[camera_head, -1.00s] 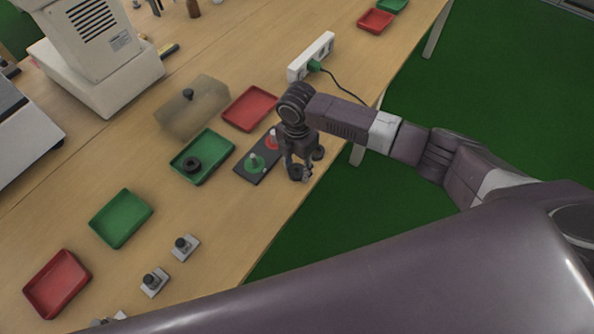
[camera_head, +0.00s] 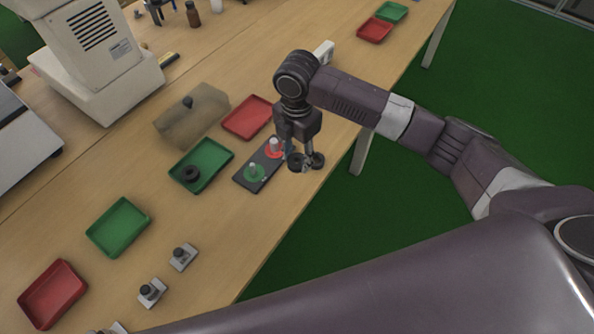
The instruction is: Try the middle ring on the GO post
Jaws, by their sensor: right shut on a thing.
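My right gripper (camera_head: 306,163) is shut on a dark ring (camera_head: 296,164), held above the table near its front edge. Another dark ring (camera_head: 318,160) shows just right of the fingers and appears to rest on the table. The dark gauge plate (camera_head: 243,182) lies to the left of the gripper. On it stand a pale post with a green base (camera_head: 254,173), likely the GO post, and a post with a red base (camera_head: 273,149), partly beside my gripper. No ring is seen on either post. A third dark ring (camera_head: 190,173) lies in the green tray (camera_head: 212,178). My left gripper is not in view.
A red tray (camera_head: 247,118) and a translucent box with a dark knob (camera_head: 205,112) stand behind the plate. Another green tray (camera_head: 118,227), a red tray (camera_head: 52,293) and small grey fixtures (camera_head: 183,257) lie nearer.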

